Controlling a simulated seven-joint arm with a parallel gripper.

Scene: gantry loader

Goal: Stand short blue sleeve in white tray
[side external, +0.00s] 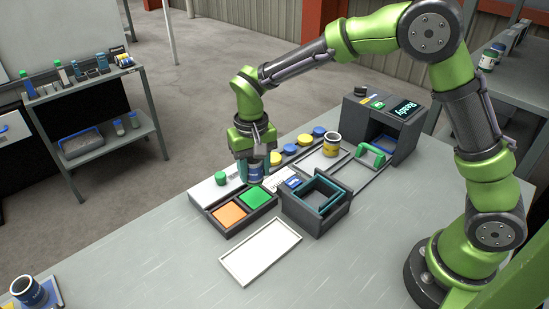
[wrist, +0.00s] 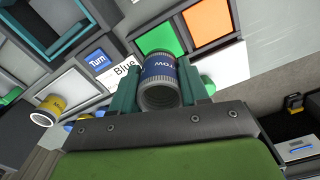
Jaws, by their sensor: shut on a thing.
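My gripper (side external: 255,160) is shut on a short blue sleeve (side external: 256,174). In the wrist view the sleeve (wrist: 159,72) sits between the two teal fingers, with a blue printed band and grey ends, its open end facing the camera. The side view shows it held above the back of the dark holder with orange and green pads. An empty white tray (side external: 229,265) lies flat on the table in front of that holder. A second pale tray (side external: 308,166) farther back bears a yellow-banded sleeve (side external: 332,145).
The dark holder (side external: 222,233) and a dark box with a teal rim (side external: 318,226) stand close behind the empty tray. Yellow and blue discs (side external: 289,149) line the back. A machine reading "Ready" (side external: 375,125) stands behind right. Another blue sleeve (side external: 28,291) is at far left. The front table is clear.

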